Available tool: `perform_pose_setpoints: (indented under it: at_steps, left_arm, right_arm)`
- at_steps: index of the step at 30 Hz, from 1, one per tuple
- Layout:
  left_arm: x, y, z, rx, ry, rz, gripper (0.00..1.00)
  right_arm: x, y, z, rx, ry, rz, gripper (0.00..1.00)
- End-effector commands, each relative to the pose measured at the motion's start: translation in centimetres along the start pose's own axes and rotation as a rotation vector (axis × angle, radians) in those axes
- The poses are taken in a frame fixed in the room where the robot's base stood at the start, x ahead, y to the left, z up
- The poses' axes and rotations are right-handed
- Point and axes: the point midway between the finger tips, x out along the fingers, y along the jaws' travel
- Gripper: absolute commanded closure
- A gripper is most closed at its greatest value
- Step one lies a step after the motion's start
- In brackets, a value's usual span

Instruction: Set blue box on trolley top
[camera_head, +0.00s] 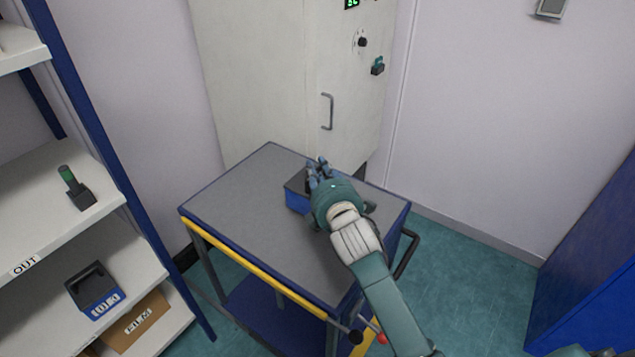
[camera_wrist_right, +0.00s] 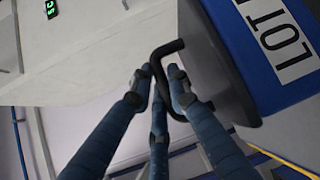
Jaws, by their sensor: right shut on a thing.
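The blue box (camera_head: 297,201) has a dark top and is over the far middle part of the trolley top (camera_head: 235,205). I cannot tell if it rests on the surface or hangs just above it. My right gripper (camera_head: 318,170) reaches in from the lower right and is shut on the box's dark handle, hiding much of the box. In the right wrist view, the fingers (camera_wrist_right: 160,90) are at the black handle (camera_wrist_right: 160,62), and the blue box (camera_wrist_right: 275,50) shows a white label reading "LOT". My left gripper is not in view.
A tall pale cabinet (camera_head: 265,75) stands behind the trolley. A shelf rack (camera_head: 130,215) on the left holds a handheld device (camera_head: 75,190), another blue box (camera_head: 95,290) and a brown FILM box (camera_head: 138,322). The near and left trolley top is clear.

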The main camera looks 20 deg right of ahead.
Motion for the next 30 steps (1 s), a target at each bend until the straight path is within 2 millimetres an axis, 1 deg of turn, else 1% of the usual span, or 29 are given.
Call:
perform_pose_setpoints:
  at_steps: [2,6,10,23,24,26,27,30]
  left_arm:
    - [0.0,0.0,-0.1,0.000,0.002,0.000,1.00]
    - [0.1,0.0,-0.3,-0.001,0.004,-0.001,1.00]
    - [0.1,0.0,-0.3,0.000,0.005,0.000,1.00]
    - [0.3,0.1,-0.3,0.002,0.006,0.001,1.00]
    - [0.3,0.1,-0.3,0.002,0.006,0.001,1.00]
    - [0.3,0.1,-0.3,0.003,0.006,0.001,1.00]
    - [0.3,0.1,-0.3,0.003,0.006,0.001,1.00]
    - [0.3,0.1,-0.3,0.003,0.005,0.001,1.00]
  right_arm:
    - [0.1,-0.2,-0.1,0.001,0.001,0.007,1.00]
    - [0.4,-2.3,-0.4,0.003,0.001,0.004,1.00]
    - [0.6,-3.6,-0.6,0.002,0.002,0.007,1.00]
    - [0.7,-4.2,-0.6,0.000,0.002,0.008,1.00]
    - [0.7,-4.6,-0.7,0.000,0.002,0.000,0.80]
    - [0.7,-4.6,-0.7,0.000,0.002,-0.001,0.68]
    - [0.7,-4.6,-0.7,0.000,0.001,-0.001,0.65]
    - [0.7,-4.6,-0.7,0.000,0.001,-0.001,0.65]
